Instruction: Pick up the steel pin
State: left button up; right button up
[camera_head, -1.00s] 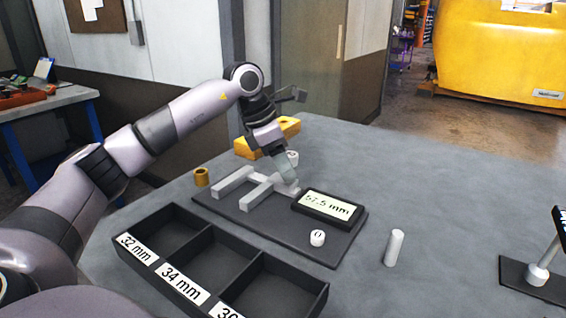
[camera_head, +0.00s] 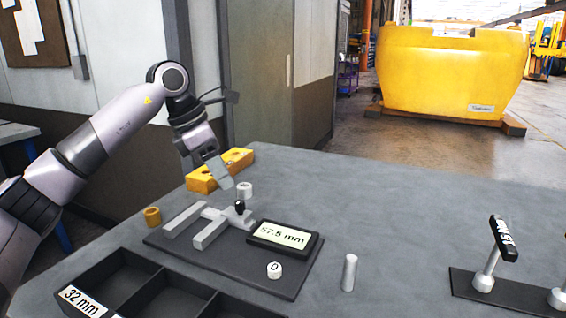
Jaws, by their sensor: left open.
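The steel pin (camera_head: 349,272) is a plain light-grey cylinder standing upright on the grey table, right of the measuring gauge. My left gripper (camera_head: 224,182) is open, with nothing visible in it. It is above the far side of the gauge, well to the left of and behind the pin. The gauge (camera_head: 212,232) has pale metal jaws and a small black knob on a dark base plate. Its display (camera_head: 283,236) reads 57.5 mm. My right gripper is out of view.
A white "0" button (camera_head: 274,270) is on the plate. A black sorting tray (camera_head: 118,252) is at front left. A brass ring (camera_head: 153,216), a yellow block (camera_head: 220,170) and a pale cylinder (camera_head: 245,189) surround the gauge. A labelled stand (camera_head: 485,280) is right. Table between pin and stand is clear.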

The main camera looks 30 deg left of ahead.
aim_at(351, 261)
jog(key=k, duration=1.5)
